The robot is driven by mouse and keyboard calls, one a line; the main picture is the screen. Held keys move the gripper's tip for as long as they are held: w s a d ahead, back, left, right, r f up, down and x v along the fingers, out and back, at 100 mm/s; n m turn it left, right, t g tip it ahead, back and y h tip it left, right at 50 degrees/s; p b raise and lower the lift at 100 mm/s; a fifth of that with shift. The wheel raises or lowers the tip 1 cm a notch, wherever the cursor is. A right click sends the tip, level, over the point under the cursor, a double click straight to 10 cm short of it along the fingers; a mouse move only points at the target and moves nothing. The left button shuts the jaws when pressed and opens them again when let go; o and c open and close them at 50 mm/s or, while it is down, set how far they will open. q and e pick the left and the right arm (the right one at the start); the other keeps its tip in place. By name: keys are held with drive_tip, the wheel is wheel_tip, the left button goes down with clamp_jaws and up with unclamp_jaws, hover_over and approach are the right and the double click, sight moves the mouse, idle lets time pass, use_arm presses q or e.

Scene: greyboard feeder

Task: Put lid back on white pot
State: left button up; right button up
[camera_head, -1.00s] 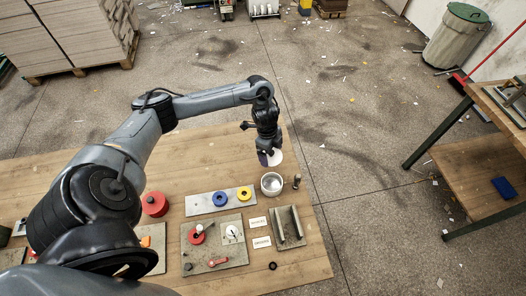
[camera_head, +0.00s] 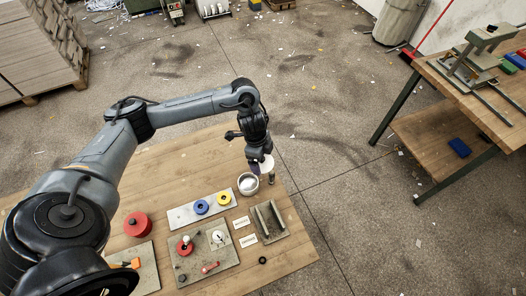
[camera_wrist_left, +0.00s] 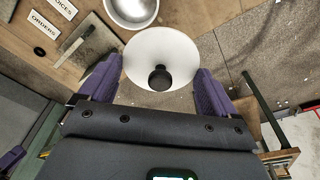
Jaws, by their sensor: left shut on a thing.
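The white pot (camera_head: 248,185) stands open on the wooden table near its far right edge; its round metallic inside also shows at the top of the left wrist view (camera_wrist_left: 131,9). My left gripper (camera_head: 258,165) is shut on the white lid (camera_head: 267,163). In the left wrist view the lid (camera_wrist_left: 160,50) is a round white disc with a black knob (camera_wrist_left: 159,78), between the purple fingers. The lid is up and to the right of the pot in the head view and apart from it. My right gripper is not in view.
A grey slotted block (camera_head: 268,222), label cards (camera_head: 243,221), a strip with blue and yellow rings (camera_head: 185,217) and a grey board (camera_head: 222,258) lie nearer. A red round container (camera_head: 137,225) stands left.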

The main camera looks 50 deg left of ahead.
use_arm(q)
drive_tip(key=s+f+b, duration=0.1)
drive_tip(key=s, duration=0.1)
drive_tip(key=s+f+b, duration=0.1)
drive_tip(key=s+f, duration=0.1)
drive_tip(key=s+f+b, duration=0.1)
drive_tip(key=s+f, duration=0.1)
drive_tip(key=shift+a+f, duration=0.25)
drive_tip(key=shift+a, duration=0.1)
drive_tip(key=shift+f+b, duration=0.45)
drive_tip(key=shift+f, duration=0.6)
drive_tip(key=shift+s+p, duration=0.1)
drive_tip(key=shift+p, duration=0.3)
idle(0.4)
drive_tip(key=shift+p, duration=0.35)
idle(0.7)
idle(0.6)
drive_tip(key=shift+f+p, duration=0.1)
drive_tip(key=shift+p, duration=0.2)
idle(0.5)
drive_tip(key=shift+p, duration=0.35)
idle(0.4)
